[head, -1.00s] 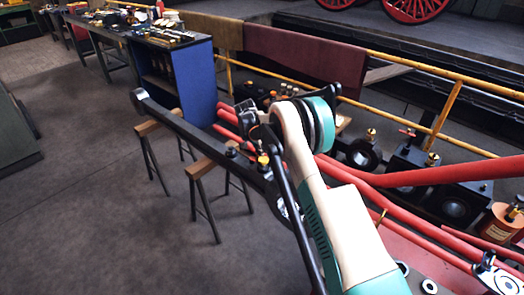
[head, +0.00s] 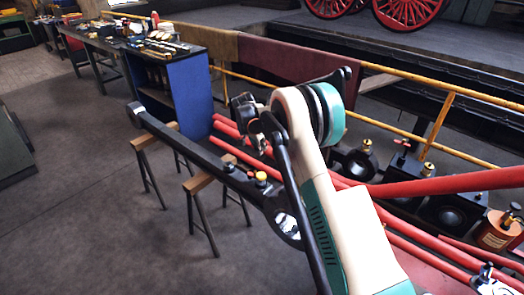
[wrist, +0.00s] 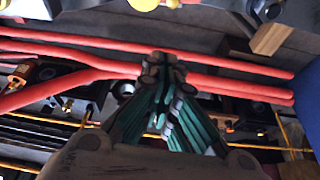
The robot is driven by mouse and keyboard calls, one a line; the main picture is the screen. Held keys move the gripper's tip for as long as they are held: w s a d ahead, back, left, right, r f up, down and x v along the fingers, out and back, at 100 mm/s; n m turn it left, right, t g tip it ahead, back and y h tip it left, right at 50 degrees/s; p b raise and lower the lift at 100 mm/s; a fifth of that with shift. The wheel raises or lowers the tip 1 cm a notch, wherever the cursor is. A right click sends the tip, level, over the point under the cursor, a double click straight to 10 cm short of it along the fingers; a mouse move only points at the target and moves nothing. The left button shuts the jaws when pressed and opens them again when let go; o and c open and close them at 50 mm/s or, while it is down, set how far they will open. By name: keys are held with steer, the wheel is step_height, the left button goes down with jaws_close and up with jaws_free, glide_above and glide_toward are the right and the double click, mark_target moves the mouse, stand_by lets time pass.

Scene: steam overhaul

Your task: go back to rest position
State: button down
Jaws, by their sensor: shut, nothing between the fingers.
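My gripper (wrist: 163,72) shows in the wrist view, its dark fingertips brought together with nothing between them. Red pipes (wrist: 215,80) run across behind and below the fingers in that view. In the head view my white and teal arm rises from the bottom right to the middle, and its raised elbow hides part of the scene. The fingers cannot be made out in the head view.
A long black rod (head: 205,165) lies across two wooden-topped trestles (head: 200,184). Red pipes (head: 450,185) and black fittings (head: 455,205) fill the right. A yellow railing (head: 438,125) runs behind. A blue cabinet (head: 190,90) stands at back left. The grey floor at left is clear.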

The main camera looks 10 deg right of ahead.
stand_by(0.3)
steer(key=s+r+n+t+y, duration=0.2)
steer(key=s+r+n, duration=0.4)
steer(key=s+r, duration=1.8)
steer(key=s+a+n+t+y, duration=0.1)
steer(key=s+n+t, duration=0.2)
steer(key=s, duration=2.2)
steer(key=shift+s+a+f+n, duration=0.15)
steer(key=shift+s+f+n, duration=0.2)
steer(key=shift+n, duration=0.85)
steer(key=c, duration=1.6)
jaws_free()
steer(key=shift+s+f, duration=0.15)
steer(key=shift+s, duration=0.05)
steer(key=shift+o, duration=0.2)
